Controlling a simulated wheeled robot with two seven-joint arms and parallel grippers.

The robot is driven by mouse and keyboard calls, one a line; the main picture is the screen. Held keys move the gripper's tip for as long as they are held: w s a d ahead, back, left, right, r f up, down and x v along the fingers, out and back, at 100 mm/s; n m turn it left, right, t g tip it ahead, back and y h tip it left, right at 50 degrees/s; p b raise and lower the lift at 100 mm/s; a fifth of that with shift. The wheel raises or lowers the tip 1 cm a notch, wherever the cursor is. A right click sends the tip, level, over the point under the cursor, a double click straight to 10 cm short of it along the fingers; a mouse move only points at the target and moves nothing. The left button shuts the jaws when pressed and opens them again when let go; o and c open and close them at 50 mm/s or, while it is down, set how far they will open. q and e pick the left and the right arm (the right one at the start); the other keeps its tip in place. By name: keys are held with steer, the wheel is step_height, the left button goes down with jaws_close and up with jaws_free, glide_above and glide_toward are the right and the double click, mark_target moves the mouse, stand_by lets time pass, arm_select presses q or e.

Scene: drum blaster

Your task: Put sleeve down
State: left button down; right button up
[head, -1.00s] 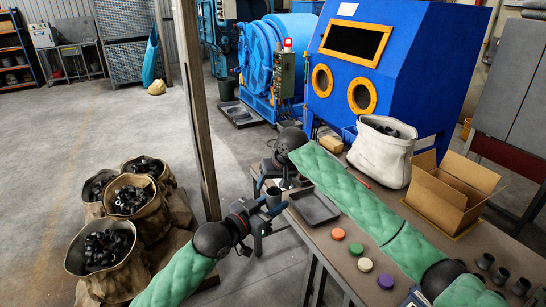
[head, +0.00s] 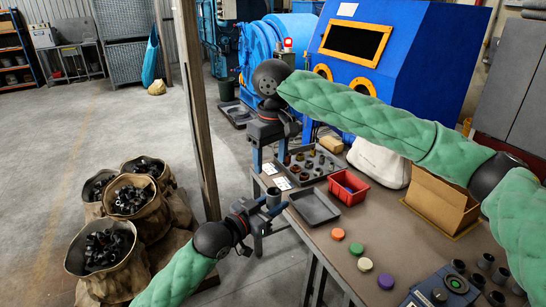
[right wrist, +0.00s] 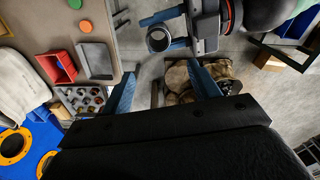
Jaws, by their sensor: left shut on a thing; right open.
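The sleeve (head: 273,197) is a dark grey open-topped cylinder. My left gripper (head: 268,211) is shut on it and holds it just left of the empty grey tray (head: 315,206), near the table's edge. In the right wrist view the sleeve (right wrist: 158,40) shows its round opening, between the blue fingers of my left gripper (right wrist: 165,30). My right gripper (head: 270,158) is open and empty, raised above and behind the sleeve. Its two blue fingers also show in the right wrist view (right wrist: 163,85), apart, with nothing between them.
A compartment tray (head: 325,171) with several fittings and a red bin (head: 348,190) stand behind the grey tray. Coloured discs (head: 356,249), a cardboard box (head: 440,205), a white sack (head: 380,164) and several dark sleeves (head: 485,262) are on the table. Filled sacks (head: 100,275) stand at left.

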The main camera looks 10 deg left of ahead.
mark_target(273, 196)
steer(key=f, duration=0.7)
steer(key=s+f, duration=0.1)
steer(key=f, duration=0.3)
steer(key=shift+d, duration=0.4)
steer(key=shift+s, duration=0.1)
steer(key=c, duration=1.2)
arm_select(q)
steer(key=c, duration=0.9)
jaws_free()
steer(key=shift+o, duration=0.2)
